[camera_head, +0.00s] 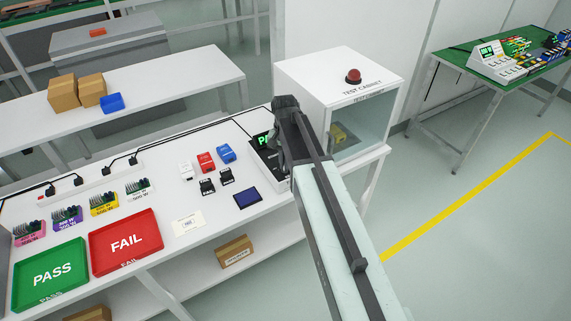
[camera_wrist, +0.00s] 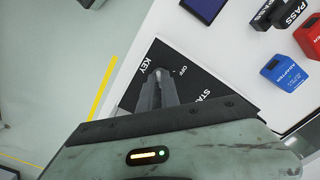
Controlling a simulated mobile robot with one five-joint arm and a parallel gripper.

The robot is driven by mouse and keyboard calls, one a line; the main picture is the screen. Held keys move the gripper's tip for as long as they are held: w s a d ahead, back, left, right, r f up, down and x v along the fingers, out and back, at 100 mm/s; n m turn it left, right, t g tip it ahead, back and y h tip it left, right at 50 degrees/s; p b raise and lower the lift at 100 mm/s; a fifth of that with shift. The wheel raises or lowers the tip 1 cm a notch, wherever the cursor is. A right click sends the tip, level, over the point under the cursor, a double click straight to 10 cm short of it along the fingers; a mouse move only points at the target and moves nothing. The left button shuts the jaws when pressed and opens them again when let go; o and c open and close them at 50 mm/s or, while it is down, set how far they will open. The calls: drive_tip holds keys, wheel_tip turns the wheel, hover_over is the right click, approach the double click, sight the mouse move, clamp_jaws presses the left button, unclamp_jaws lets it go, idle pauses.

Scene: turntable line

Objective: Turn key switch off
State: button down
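The key switch (camera_wrist: 160,70) sits on a black control panel (camera_wrist: 190,64) printed KEY, OFF and START in the wrist view. Only a small pale metal part of the switch shows at the fingertips, and its angle cannot be read. My gripper (camera_wrist: 159,78) reaches down over it, with its grey fingers close together. Whether they grip the key is not clear. In the head view my gripper (camera_head: 285,152) covers most of the tester, and part of a green-lettered display (camera_head: 263,140) shows on its left.
The test cabinet (camera_head: 338,98) with a red button (camera_head: 353,76) stands close to the right of my arm. Red and blue adapters, a dark blue pad (camera_head: 248,199), and PASS (camera_head: 50,278) and FAIL (camera_head: 126,242) trays lie to the left on the white bench.

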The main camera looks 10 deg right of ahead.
drive_tip(key=shift+n, duration=0.3)
drive_tip(key=n, duration=1.2)
drive_tip(key=shift+n, duration=2.2)
drive_tip(key=c, duration=1.6)
unclamp_jaws()
drive_tip(key=shift+o, duration=0.2)
